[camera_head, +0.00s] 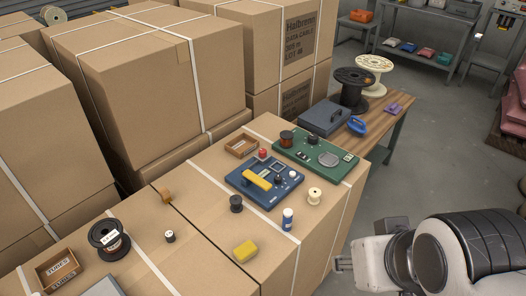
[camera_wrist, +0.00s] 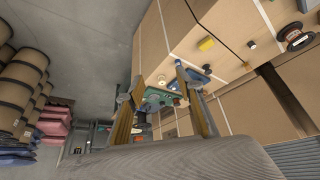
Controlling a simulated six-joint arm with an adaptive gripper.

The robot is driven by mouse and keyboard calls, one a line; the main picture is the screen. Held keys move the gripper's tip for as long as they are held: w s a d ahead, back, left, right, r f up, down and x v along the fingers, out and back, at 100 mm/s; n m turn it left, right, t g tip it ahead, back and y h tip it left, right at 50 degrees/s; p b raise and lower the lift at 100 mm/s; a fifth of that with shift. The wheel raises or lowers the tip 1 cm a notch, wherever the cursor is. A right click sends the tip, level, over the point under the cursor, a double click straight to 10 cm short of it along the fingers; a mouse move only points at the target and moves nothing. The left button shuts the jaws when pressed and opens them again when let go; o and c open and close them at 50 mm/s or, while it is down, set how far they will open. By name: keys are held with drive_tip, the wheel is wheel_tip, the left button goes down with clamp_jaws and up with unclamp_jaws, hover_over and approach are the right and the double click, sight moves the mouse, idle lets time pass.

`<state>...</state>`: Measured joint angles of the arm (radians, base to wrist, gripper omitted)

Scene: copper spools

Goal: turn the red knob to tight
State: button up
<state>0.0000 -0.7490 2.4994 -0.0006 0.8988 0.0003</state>
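A small red knob (camera_head: 262,153) sits at the upper left corner of a blue panel (camera_head: 246,187) on the cardboard box top. The panel also carries a yellow handle (camera_head: 257,180), a black knob and a white knob. Whether the red knob has tightness marks is too small to tell. My gripper (camera_head: 341,264) is at the lower right in the head view, apart from the panel and beyond the box edge. In the wrist view my gripper (camera_wrist: 158,74) shows two fingers spread with nothing held. The blue panel (camera_wrist: 192,77) shows partly behind a finger there; the red knob cannot be made out.
Tall cartons (camera_head: 150,75) rise at the left.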

drive_tip(key=w+d+r+n+t+h, duration=0.1)
drive_tip(key=w+d+r+t, duration=0.1)
drive_tip(key=w, duration=1.2)
drive_tip(key=w+d+r+t+h, duration=0.1)
drive_tip(key=w+d+t, duration=0.15)
drive_tip(key=w, duration=1.15)
drive_tip(key=w+a+f+n+t+y, duration=0.1)
drive_tip(key=w+f, duration=0.2)
drive_tip(key=w, duration=0.5)
drive_tip(key=w+a+f+n+t+y, duration=0.1)
drive_tip(key=w+f+n+y, duration=0.15)
drive_tip(key=w, duration=0.55)
drive_tip(key=w+a+f+n+y, duration=0.2)
drive_tip(key=w+a+f+y, duration=0.35)
drive_tip(key=f, duration=0.75)
approach(263, 151)
drive_tip(key=shift+w+d+r+n+g, duration=0.15)
drive_tip(key=shift+w+r+n+g, duration=0.1)
drive_tip(key=shift+w, duration=0.15)
drive_tip(key=shift+w+d+r+n+g, duration=0.1)
drive_tip(key=shift+w+d+r+g, duration=0.1)
drive_tip(key=shift+w, duration=0.15)
drive_tip(key=shift+s+a+f+y, duration=0.1)
drive_tip(key=shift+a+f+y, duration=0.15)
drive_tip(key=shift+f+y, duration=0.2)
drive_tip(key=shift+a, duration=0.1)
drive_tip(key=shift+x, duration=3.85)
